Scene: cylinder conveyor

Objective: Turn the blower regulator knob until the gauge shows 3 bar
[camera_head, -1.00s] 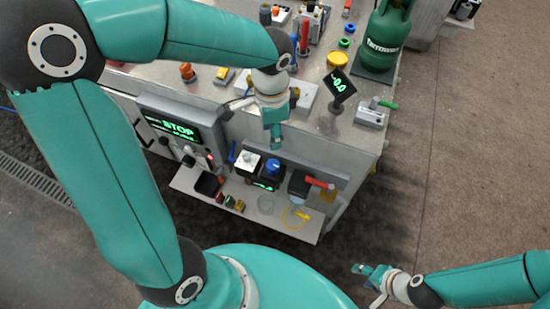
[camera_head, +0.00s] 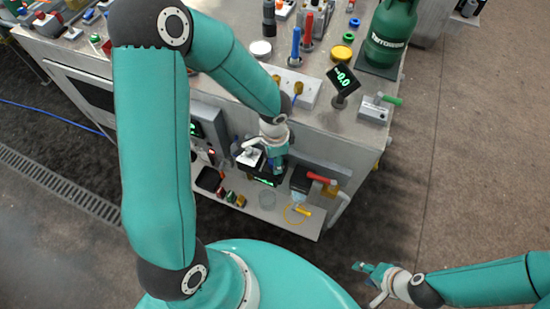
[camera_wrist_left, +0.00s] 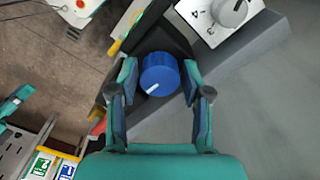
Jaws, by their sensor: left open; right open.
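The blue regulator knob (camera_wrist_left: 160,74) with a white pointer line sits between the two fingers of my left gripper (camera_wrist_left: 158,85). The fingers are open on both sides, with a small gap visible around the knob. In the head view my left gripper (camera_head: 277,160) is over the black box on the lower shelf and hides most of the knob. That box has a small green readout (camera_head: 265,182), too small to read. A tilted black display (camera_head: 342,79) on the bench top shows about 0.0. My right gripper (camera_head: 363,267) is open and empty at the lower right, away from the bench.
A white plate with a grey knob (camera_wrist_left: 228,14) is close beside the blue knob. A red-handled valve (camera_head: 321,177) is to the right on the shelf (camera_head: 280,218). A green gas bottle (camera_head: 389,40) stands on the bench. The floor at right is clear.

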